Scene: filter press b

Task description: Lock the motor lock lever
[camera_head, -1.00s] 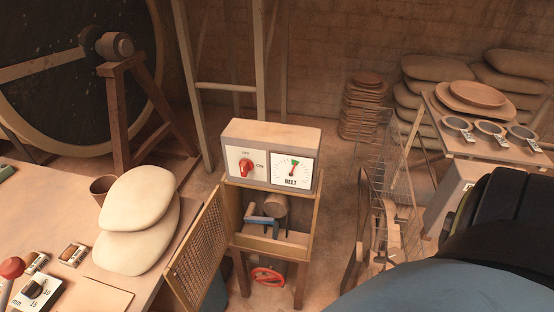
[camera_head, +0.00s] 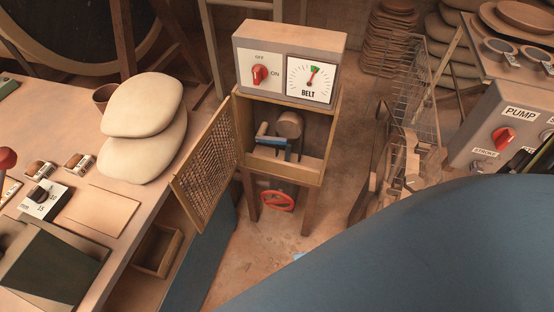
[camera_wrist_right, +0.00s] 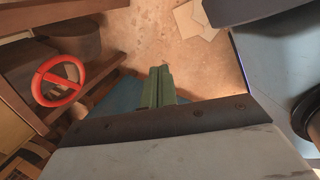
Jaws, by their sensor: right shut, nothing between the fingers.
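The open cabinet under the BELT box holds a brown cylinder like a motor (camera_head: 290,124). A blue-handled lever (camera_head: 270,140) sits in front of and left of it, its handle lying nearly level; I take this for the motor lock lever. My right gripper (camera_wrist_right: 160,75) shows in the right wrist view with its green fingers together and empty, pointing over the floor. The red handwheel (camera_head: 277,201) below the cabinet also shows left of the fingers in the wrist view (camera_wrist_right: 58,80). The lever is not clearly visible there. My left gripper is in neither view.
The BELT box (camera_head: 290,62) has a red knob and a dial. The mesh door (camera_head: 207,165) stands open to the left, beside the workbench (camera_head: 150,210). A PUMP box (camera_head: 505,125) and wire rack (camera_head: 415,90) stand right. My arm covers the lower right.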

